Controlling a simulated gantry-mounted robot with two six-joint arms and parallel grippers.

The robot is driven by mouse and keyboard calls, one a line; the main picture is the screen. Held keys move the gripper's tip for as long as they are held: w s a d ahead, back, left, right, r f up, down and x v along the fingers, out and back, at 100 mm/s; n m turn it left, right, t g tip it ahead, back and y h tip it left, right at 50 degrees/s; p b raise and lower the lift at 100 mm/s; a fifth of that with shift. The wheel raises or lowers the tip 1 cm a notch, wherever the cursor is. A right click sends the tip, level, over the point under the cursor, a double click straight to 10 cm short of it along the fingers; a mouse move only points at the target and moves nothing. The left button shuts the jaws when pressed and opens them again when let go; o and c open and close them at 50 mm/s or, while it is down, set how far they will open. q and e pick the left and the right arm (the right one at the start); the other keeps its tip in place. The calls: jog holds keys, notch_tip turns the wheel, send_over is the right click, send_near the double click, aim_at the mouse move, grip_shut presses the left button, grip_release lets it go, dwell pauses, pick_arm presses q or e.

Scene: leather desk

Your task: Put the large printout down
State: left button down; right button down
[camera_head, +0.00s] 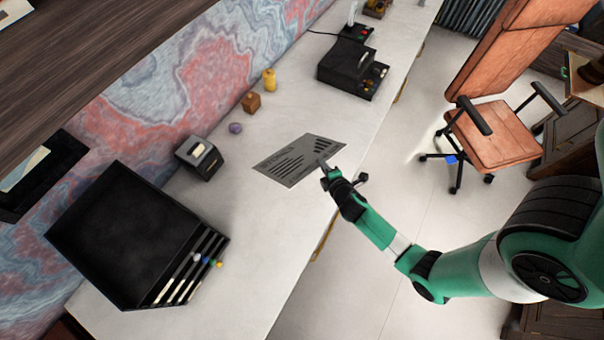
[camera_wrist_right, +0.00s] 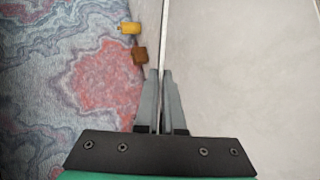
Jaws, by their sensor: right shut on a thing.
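The large printout (camera_head: 296,161) is a grey sheet with dark text lines and bars, over the white desk in the head view. I cannot tell whether it touches the desk. My right gripper (camera_head: 325,170) is shut on its near right edge. In the right wrist view the printout (camera_wrist_right: 164,40) shows edge-on as a thin pale strip between the two fingers of the right gripper (camera_wrist_right: 160,100). My left gripper is not in view.
A black file organizer (camera_head: 125,235) stands at the desk's left end. A small dark box (camera_head: 199,158), a purple ball (camera_head: 235,128), a brown cube (camera_head: 251,102) and a yellow object (camera_head: 269,79) line the wall side. A black device (camera_head: 352,68) stands farther back. Bare desk surrounds the printout.

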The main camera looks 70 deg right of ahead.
notch_tip(320, 180, down, 8)
jog(key=b, duration=0.7)
jog(key=shift+f, duration=0.15)
jog(key=c, duration=1.2)
grip_release()
jog(key=p+v, duration=0.2)
jog(key=v, duration=0.6)
